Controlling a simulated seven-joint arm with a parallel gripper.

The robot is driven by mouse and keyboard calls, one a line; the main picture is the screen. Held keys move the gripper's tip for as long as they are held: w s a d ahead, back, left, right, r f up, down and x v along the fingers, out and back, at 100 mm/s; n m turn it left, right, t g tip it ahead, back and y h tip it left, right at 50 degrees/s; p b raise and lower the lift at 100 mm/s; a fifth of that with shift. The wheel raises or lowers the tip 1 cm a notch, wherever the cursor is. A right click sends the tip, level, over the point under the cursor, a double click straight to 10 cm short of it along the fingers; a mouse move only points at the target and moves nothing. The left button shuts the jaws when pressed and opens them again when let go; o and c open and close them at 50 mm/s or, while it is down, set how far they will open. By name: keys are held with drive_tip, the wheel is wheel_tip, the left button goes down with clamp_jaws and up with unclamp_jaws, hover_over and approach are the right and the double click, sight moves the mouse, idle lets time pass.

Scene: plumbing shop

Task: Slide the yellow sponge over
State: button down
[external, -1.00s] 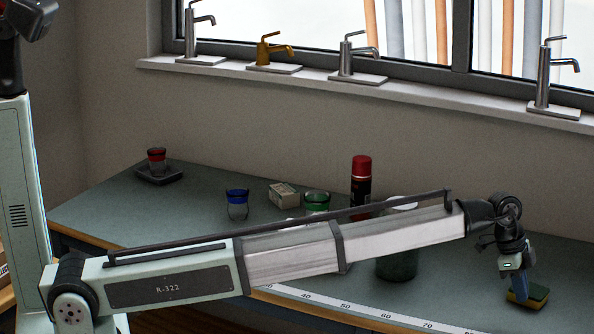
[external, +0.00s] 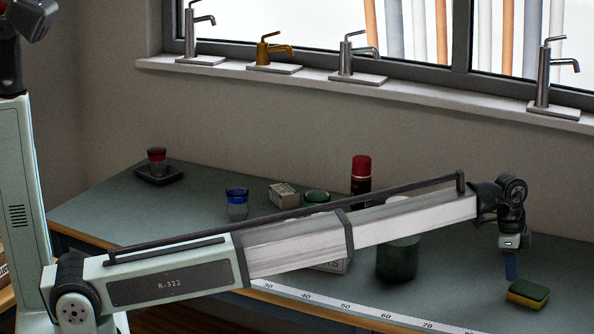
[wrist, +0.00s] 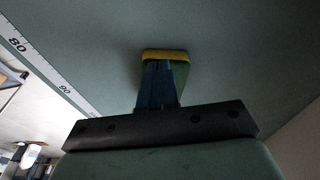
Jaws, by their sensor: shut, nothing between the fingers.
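The sponge (external: 528,294), dark green on top with a yellow lower layer, lies flat on the bench at the right in the external view.
A white measuring strip (external: 345,307) runs along the bench's front edge. A dark green jar (external: 397,262), a red-capped can (external: 361,176), a small box (external: 283,194), a blue-banded glass (external: 237,204) and a green-rimmed cup (external: 317,197) stand left of my gripper. Bench right of the sponge is clear.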

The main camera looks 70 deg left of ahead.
sight(536, 291)
drive_tip(key=w+d, duration=0.4)
drive_tip(key=shift+w+d, duration=0.15)
drive_tip(key=shift+w, duration=0.1)
drive_tip(key=shift+s+f, duration=0.1)
drive_tip(key=shift+f, duration=0.7)
drive_tip(key=shift+s+f, duration=0.1)
drive_tip(key=shift+s, duration=0.05)
drive_tip(key=s+a, duration=1.2)
drive_tip(key=shift+s+a+f, duration=0.15)
drive_tip(key=shift+s+a, duration=0.05)
drive_tip(key=shift+s, duration=0.05)
drive_tip(key=shift+w+d+r, duration=0.1)
drive_tip(key=shift+w+r, duration=0.05)
drive_tip(key=shift+r, duration=0.4)
drive_tip(key=shift+w+r, duration=0.15)
drive_tip(key=shift+r, duration=0.35)
wheel_tip(536, 291, up, 13)
drive_tip(key=s+a, duration=0.1)
drive_tip(key=shift+s+a+f, duration=0.2)
drive_tip(key=shift+s+a, duration=0.1)
drive_tip(key=c, duration=1.8)
unclamp_jaws()
